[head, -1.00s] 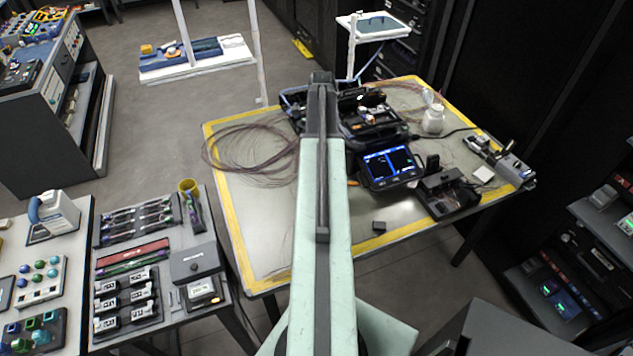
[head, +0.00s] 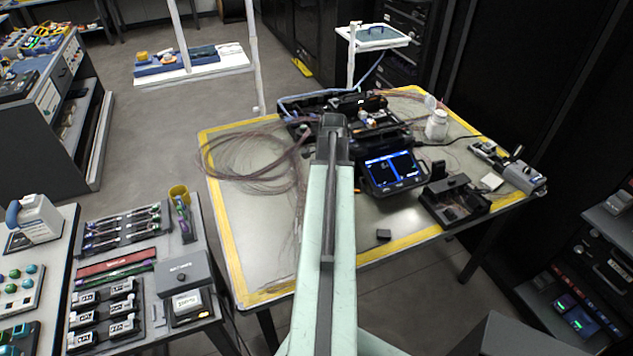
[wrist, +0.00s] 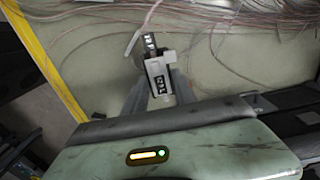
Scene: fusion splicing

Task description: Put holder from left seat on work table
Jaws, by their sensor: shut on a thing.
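In the wrist view my gripper (wrist: 158,92) is shut on a small grey and white holder (wrist: 157,74) with a dark label. The holder is between the two grey fingers, over the pale work table top (wrist: 95,50); whether it touches the table cannot be told. In the head view the work table (head: 245,225) has a yellow border, and my arm hides the gripper and holder. The black fusion splicer (head: 392,172) stands on the table with its screen lit. Its left seat cannot be made out behind my arm.
Loose fibre coils (head: 235,160) lie on the table's left side and also show in the wrist view. A white bottle (head: 436,125), a black tray (head: 455,203) and a small dark block (head: 384,235) are on the table. The front left of the table is bare.

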